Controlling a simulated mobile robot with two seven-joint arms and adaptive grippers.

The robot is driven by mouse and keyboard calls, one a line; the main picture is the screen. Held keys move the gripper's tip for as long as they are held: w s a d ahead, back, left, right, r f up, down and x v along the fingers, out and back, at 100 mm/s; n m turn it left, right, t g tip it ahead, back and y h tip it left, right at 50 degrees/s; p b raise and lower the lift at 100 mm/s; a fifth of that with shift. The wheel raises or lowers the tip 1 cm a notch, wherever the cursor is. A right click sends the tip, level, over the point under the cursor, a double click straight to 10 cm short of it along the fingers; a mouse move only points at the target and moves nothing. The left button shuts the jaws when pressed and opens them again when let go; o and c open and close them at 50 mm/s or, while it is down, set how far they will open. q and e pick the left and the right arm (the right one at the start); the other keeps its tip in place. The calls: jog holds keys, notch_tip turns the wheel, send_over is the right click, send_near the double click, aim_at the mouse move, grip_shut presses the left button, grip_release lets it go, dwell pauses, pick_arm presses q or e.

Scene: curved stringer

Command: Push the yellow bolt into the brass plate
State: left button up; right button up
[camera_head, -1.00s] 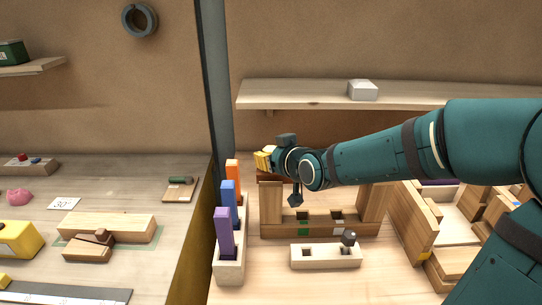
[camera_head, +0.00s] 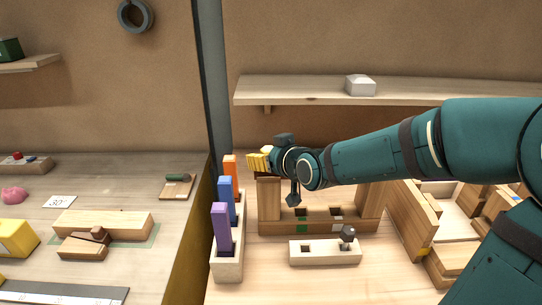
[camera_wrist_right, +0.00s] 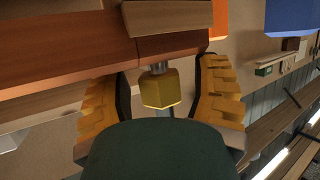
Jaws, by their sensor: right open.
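The yellow bolt (camera_wrist_right: 160,90), a hexagonal head on a short silver shank, shows in the right wrist view. Its shank meets the reddish-brown wooden block (camera_wrist_right: 100,66) behind it. My right gripper (camera_wrist_right: 164,88) has its ribbed yellow fingers on either side of the bolt head, with gaps visible, so it is open. In the head view, the right gripper (camera_head: 257,161) is above the left end of the wooden frame, and the bolt cannot be made out there. I cannot make out a brass plate in either view. My left gripper is not in view.
A rack holds orange (camera_head: 230,167), blue (camera_head: 227,187) and purple (camera_head: 221,226) blocks close to the right gripper's left. The wooden frame (camera_head: 320,226) and a low block with a dark knob (camera_head: 323,255) stand below. A shelf (camera_head: 300,92) runs behind.

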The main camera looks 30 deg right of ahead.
jog(key=v, duration=1.2)
dwell(0.5)
